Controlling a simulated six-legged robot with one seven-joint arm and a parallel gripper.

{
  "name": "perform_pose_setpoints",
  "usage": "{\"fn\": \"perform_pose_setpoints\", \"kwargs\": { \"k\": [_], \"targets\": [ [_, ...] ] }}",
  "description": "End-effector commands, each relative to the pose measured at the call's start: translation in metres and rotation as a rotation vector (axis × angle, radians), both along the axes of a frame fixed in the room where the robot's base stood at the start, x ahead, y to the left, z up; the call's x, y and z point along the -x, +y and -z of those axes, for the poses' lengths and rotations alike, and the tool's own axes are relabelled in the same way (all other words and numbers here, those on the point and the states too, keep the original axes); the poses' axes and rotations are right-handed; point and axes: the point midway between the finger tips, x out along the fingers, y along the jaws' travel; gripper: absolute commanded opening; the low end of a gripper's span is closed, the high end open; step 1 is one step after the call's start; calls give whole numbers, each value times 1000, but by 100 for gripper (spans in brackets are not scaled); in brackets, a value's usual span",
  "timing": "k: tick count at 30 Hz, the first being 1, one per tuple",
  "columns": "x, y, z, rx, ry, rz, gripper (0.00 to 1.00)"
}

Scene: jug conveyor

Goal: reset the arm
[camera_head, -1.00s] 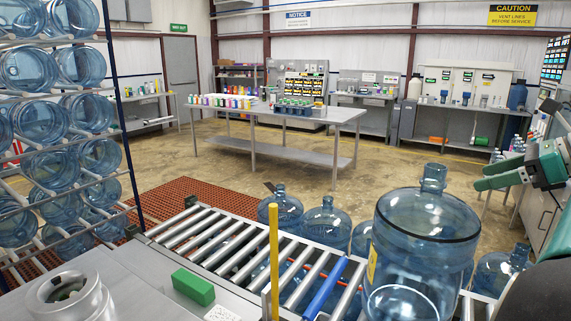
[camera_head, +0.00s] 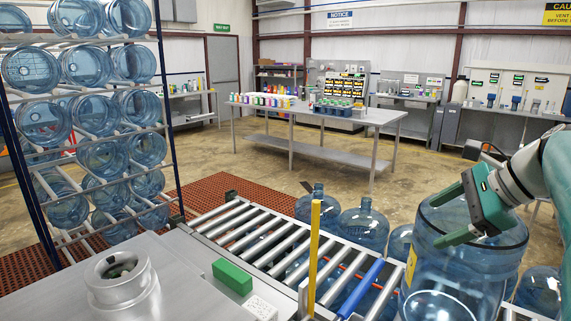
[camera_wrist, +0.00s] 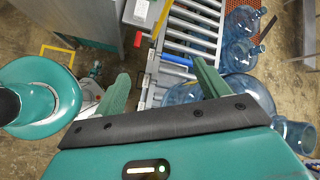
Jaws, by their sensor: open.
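My gripper (camera_head: 447,213) is open and empty at the right of the head view, its two green fingers pointing left. It overlaps the upper part of a large clear blue jug (camera_head: 455,275) that stands upright on the right end of the roller conveyor (camera_head: 262,235). My gripper hides the jug's neck. In the wrist view the two fingers (camera_wrist: 160,85) are spread wide with nothing between them. The conveyor (camera_wrist: 190,40) and several blue jugs (camera_wrist: 240,55) lie below and beyond the fingers.
A rack of blue jugs (camera_head: 88,160) stands at the left. A metal keg (camera_head: 122,285) and a green block (camera_head: 232,277) sit on the grey surface in front. A yellow post (camera_head: 314,255) rises beside the conveyor. A worktable (camera_head: 375,116) stands farther back.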

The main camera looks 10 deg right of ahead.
Motion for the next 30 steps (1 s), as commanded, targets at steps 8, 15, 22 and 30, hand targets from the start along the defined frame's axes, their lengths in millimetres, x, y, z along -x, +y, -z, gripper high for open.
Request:
{"fn": "perform_pose_setpoints", "kwargs": {
  "k": [8, 15, 22, 30],
  "targets": [
    [20, 140, 79, 557, -70, -663, 74],
    [62, 212, 146, 1051, -208, -1295, 74],
    [80, 233, 175, 1292, -294, -1594, 74],
    [80, 233, 176, 1301, -294, -1606, 68]
  ]
}}
